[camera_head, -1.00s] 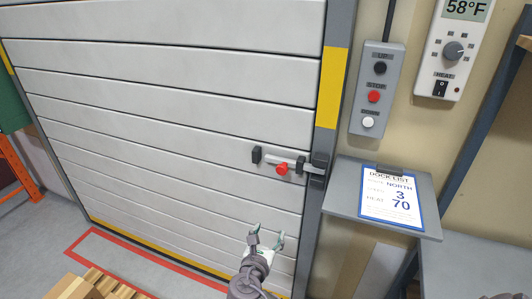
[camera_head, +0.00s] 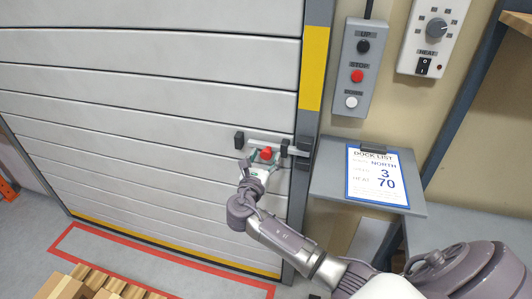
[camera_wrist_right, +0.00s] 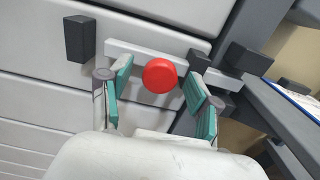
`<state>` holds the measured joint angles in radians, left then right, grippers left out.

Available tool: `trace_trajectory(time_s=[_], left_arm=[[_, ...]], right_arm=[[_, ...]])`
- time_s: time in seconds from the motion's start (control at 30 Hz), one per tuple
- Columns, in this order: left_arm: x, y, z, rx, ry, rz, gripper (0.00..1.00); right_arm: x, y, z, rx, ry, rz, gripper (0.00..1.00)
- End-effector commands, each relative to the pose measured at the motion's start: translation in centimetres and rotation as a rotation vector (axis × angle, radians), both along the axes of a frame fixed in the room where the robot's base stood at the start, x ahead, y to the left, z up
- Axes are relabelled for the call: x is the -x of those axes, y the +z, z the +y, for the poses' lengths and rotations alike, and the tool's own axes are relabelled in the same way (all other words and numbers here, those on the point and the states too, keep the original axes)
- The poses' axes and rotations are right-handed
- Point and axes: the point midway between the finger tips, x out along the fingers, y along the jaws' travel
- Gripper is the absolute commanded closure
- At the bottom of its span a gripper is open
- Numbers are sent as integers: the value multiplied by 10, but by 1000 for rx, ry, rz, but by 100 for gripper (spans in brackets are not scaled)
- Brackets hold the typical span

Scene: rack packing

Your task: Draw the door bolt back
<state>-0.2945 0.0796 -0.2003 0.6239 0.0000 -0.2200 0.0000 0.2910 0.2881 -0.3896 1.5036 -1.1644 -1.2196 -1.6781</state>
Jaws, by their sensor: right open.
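The door bolt (camera_head: 276,143) is a light grey bar with a red knob (camera_head: 266,153), held by dark brackets on the white slatted door (camera_head: 150,110). Its right end reaches the dark keeper (camera_head: 303,152) on the door frame. My right gripper (camera_head: 260,160) is at the knob, fingers open. In the right wrist view the red knob (camera_wrist_right: 160,75) sits between the two green-padded fingertips (camera_wrist_right: 158,84), with a gap visible on both sides. The bar (camera_wrist_right: 140,57) runs behind it. My left gripper is not in view.
A control box (camera_head: 356,68) with several buttons and a thermostat (camera_head: 434,38) are on the wall right of the door. A shelf (camera_head: 325,178) with a dock list (camera_head: 377,178) juts out close to the right of the bolt. Boxes or pallets (camera_head: 90,280) stand at the lower left.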

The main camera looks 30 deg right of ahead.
Motion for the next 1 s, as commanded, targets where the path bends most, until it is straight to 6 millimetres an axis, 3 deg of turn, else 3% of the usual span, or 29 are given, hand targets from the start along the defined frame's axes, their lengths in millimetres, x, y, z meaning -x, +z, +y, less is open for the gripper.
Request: trace_trajectory(time_s=[0.47,0.83,1.0], left_arm=[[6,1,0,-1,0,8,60],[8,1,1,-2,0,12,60],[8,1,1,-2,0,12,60]], right_arm=[[-9,0,-11,-3,0,0,39],[-9,-1,-10,-2,0,1,100],[-9,-1,-10,-2,0,1,100]])
